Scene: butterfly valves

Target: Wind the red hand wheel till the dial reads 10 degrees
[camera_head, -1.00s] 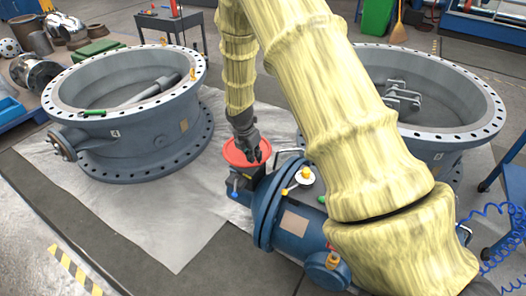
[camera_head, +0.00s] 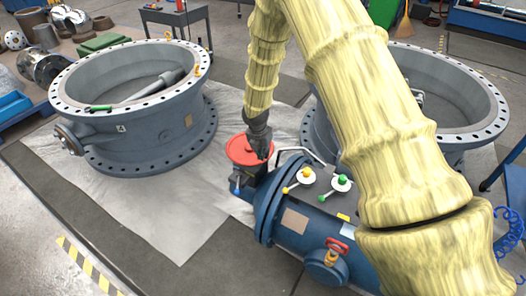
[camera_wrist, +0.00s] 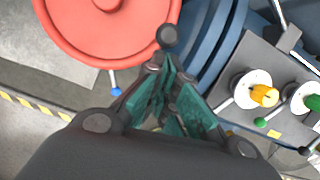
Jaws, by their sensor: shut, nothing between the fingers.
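The red hand wheel (camera_head: 246,149) sits at the end of the blue actuator (camera_head: 300,232), in front of the two large flanged valve bodies. In the wrist view the red wheel (camera_wrist: 108,26) fills the upper left, with a dark knob (camera_wrist: 167,36) at its rim. My gripper (camera_head: 259,150) is shut and empty at the wheel's right side. In the wrist view the fingers (camera_wrist: 168,85) meet just below the knob; I cannot tell whether they touch it. I cannot make out a dial with a readable scale in either view.
White round fittings with a yellow knob (camera_head: 307,172) and a green knob (camera_head: 342,179) stand on the actuator near my gripper. A small red handle (camera_head: 338,247) is further forward. A grey valve body (camera_head: 150,135) stands left, another (camera_head: 470,138) right, partly behind my arm.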

